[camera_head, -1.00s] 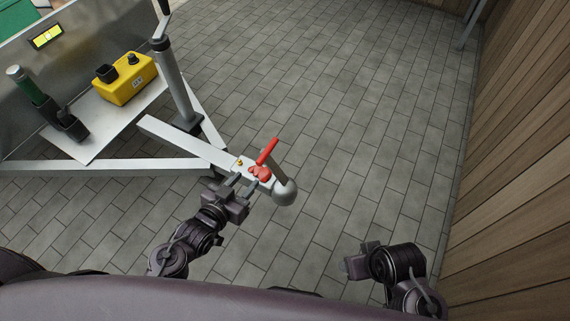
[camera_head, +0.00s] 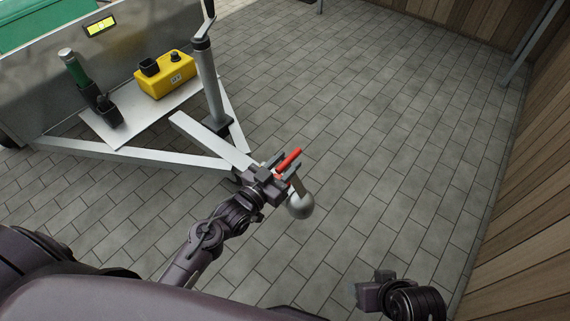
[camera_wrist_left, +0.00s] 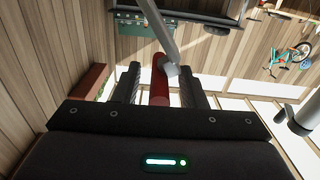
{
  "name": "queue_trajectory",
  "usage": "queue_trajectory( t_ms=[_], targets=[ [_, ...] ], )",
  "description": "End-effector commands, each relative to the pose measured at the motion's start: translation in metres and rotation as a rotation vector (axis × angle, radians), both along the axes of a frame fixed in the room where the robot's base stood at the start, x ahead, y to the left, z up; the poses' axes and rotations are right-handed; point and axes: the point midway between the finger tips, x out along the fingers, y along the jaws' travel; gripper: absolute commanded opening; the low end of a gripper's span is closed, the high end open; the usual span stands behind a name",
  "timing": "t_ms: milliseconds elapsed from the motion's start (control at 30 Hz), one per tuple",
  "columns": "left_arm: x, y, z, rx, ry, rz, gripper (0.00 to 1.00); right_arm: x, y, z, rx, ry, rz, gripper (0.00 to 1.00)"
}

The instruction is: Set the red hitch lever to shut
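The red hitch lever (camera_head: 289,159) stands up at a slant from the trailer's hitch coupling, above the grey round coupling head (camera_head: 301,206). My left gripper (camera_head: 282,168) is over the coupling, with its fingers on either side of the lever. In the left wrist view the red lever (camera_wrist_left: 159,82) shows between the two dark fingers (camera_wrist_left: 160,85), with gaps on both sides, so the gripper is open around it. The lever's base is hidden behind the gripper. My right gripper (camera_head: 368,291) is low at the right, apart from the trailer; its fingers are unclear.
The trailer's drawbar (camera_head: 210,140) runs up left from the coupling. A jack post (camera_head: 208,85) stands beside it. A yellow box (camera_head: 166,76) and a green-handled item (camera_head: 78,72) sit on a plate. Open paving (camera_head: 390,130) lies to the right, before a wooden wall (camera_head: 535,190).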

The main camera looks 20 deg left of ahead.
Motion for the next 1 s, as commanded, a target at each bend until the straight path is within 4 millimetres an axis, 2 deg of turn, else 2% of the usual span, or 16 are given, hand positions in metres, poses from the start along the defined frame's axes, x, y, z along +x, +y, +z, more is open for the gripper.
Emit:
queue_trajectory(
  t_ms=[233,533,1000],
  targets=[
    [0.0006,-0.0006,-0.0002,0.000,0.001,0.000,0.38,0.0005,0.0004,0.0005,0.001,-0.003,0.001,0.64],
    [0.0006,-0.0004,-0.0002,-0.001,0.001,0.000,0.00,0.0003,0.0004,0.0004,0.002,-0.003,0.001,0.64],
    [0.0022,0.0040,-0.0019,-0.033,0.014,0.001,0.00,-0.0013,-0.0007,0.0021,-0.003,0.008,0.000,0.64]
  ],
)
